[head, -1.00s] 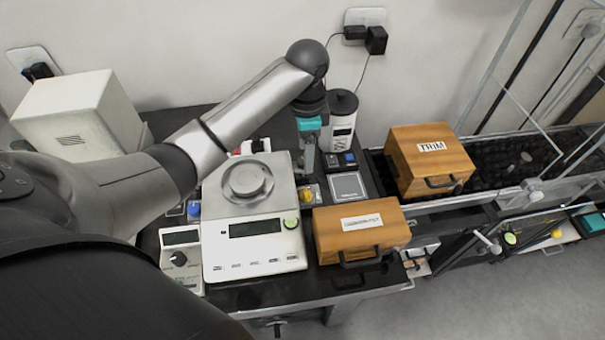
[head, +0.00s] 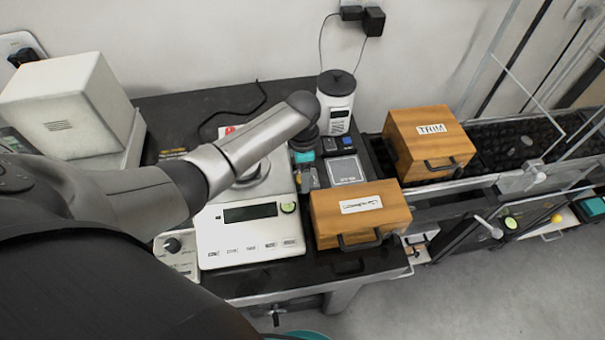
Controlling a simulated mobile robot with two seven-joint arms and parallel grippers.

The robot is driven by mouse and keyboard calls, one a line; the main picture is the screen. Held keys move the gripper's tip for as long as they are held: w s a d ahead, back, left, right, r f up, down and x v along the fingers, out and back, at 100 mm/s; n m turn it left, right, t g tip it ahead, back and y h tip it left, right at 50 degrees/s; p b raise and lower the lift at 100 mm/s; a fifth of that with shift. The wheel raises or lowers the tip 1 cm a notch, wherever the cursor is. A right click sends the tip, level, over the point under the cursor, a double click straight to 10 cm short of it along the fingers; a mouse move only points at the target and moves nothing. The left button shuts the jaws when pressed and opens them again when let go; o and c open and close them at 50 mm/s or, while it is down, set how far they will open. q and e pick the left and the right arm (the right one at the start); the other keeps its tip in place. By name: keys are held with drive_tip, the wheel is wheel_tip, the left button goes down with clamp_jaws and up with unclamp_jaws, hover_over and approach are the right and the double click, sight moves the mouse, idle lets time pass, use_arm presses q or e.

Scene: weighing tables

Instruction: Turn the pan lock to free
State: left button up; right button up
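The white balance (head: 245,249) stands on the dark table, with a display and a row of keys on its front. My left arm crosses in front of its round pan (head: 258,182) and hides part of it. My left gripper (head: 306,184) points down beside the balance's right side, behind the wooden box. Its fingers are small and partly hidden, so I cannot tell their opening or any contact. A black dial (head: 172,245) sits on a small white unit left of the balance. I cannot tell which part is the pan lock. My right gripper is not in view.
A wooden box (head: 345,221) stands right of the balance, and a box labelled TRIM (head: 425,150) is farther right.

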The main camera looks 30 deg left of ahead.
use_arm(q)
clamp_jaws()
idle(0.7)
